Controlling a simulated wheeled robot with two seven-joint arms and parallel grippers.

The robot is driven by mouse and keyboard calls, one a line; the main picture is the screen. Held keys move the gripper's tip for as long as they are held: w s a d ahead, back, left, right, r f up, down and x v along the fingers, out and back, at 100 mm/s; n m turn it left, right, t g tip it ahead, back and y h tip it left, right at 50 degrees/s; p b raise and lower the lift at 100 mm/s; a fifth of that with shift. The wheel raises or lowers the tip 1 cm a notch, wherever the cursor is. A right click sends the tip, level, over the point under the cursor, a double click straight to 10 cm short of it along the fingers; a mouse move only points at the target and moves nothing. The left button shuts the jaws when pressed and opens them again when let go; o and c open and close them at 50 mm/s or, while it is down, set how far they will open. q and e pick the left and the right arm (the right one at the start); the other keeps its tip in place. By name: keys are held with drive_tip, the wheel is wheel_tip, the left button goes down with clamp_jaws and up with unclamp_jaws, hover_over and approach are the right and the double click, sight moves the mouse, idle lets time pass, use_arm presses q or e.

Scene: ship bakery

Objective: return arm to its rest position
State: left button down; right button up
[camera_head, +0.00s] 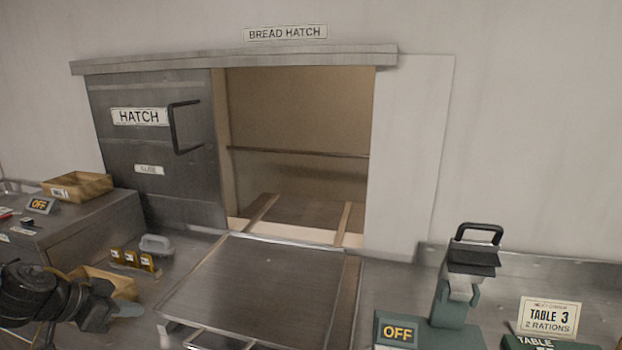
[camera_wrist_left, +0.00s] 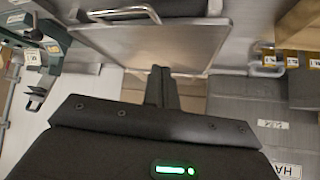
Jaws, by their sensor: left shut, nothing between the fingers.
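My left arm comes in at the lower left of the head view. Its dark left gripper (camera_head: 106,303) is low over the left part of the counter, in front of a small open wooden box (camera_head: 120,281) that it partly hides. In the left wrist view the two fingers of the left gripper (camera_wrist_left: 161,76) are together with nothing between them. That view is upside down, with the metal tray (camera_wrist_left: 150,45) beyond the fingertips. My right gripper is in neither view.
The bread hatch's sliding door (camera_head: 160,180) stands at the left, leaving the right part open. A flat metal tray (camera_head: 260,285) lies before the opening. A green press (camera_head: 455,300) with an OFF sign (camera_head: 397,333) and a Table 3 card (camera_head: 549,316) stand at right.

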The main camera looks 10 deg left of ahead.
use_arm(q)
drive_tip(key=s+d+f+n+t+y, duration=0.1)
drive_tip(key=s+d+f+y, duration=0.2)
drive_tip(key=f, duration=0.7)
drive_tip(key=s+d+f+n+t+y, duration=0.15)
drive_tip(key=s+d+f, duration=0.3)
drive_tip(key=f, duration=0.45)
drive_tip(key=s+d+f+n+g, duration=0.1)
drive_tip(key=s+d+f+g, duration=0.3)
drive_tip(key=s+d, duration=0.3)
drive_tip(key=s+d+f+g, duration=0.3)
drive_tip(key=s+d+f, duration=0.1)
drive_tip(key=s, duration=0.4)
wheel_tip(320, 180, down, 37)
drive_tip(key=s+g+b, duration=0.2)
drive_tip(key=s+b, duration=0.1)
drive_tip(key=b, duration=0.6)
drive_tip(key=s+a+f+b, duration=0.2)
drive_tip(key=s+f, duration=0.5)
drive_tip(key=f, duration=0.2)
drive_tip(key=s+a+f+b, duration=0.2)
drive_tip(key=s+f+b, duration=0.1)
drive_tip(key=s+f, duration=0.5)
wheel_tip(320, 180, down, 2)
drive_tip(key=shift+f, duration=0.1)
